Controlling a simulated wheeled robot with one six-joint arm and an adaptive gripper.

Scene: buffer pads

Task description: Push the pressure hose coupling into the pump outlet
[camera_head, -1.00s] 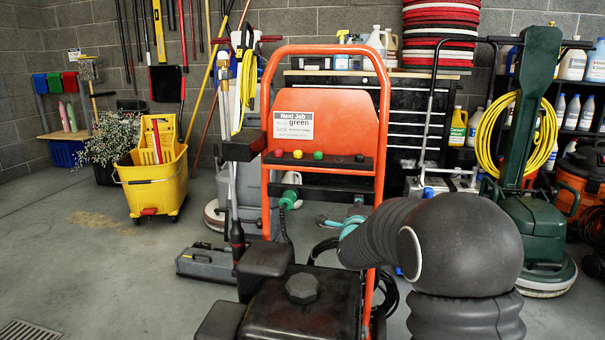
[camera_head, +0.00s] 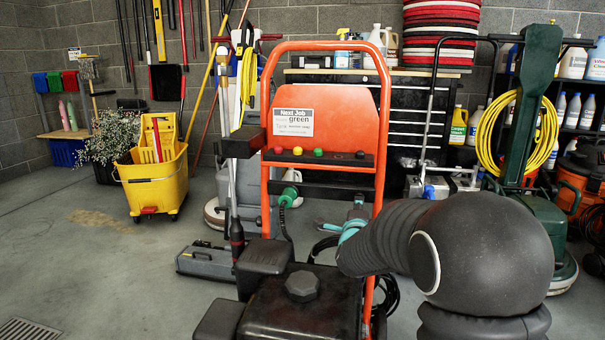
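The pressure washer has an orange frame (camera_head: 328,108) and a black body (camera_head: 300,308), and stands upright in the middle. A green fitting (camera_head: 288,197) with a dark hose below it shows at the left of the frame; I cannot tell whether it is the hose coupling. The pump outlet cannot be made out.
A black hose (camera_head: 388,295) is coiled by the right frame tube. A grey case (camera_head: 206,262) lies left of the machine. A yellow mop bucket (camera_head: 155,184) stands at the left. A green floor machine (camera_head: 532,110) stands at the right. The left floor is open.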

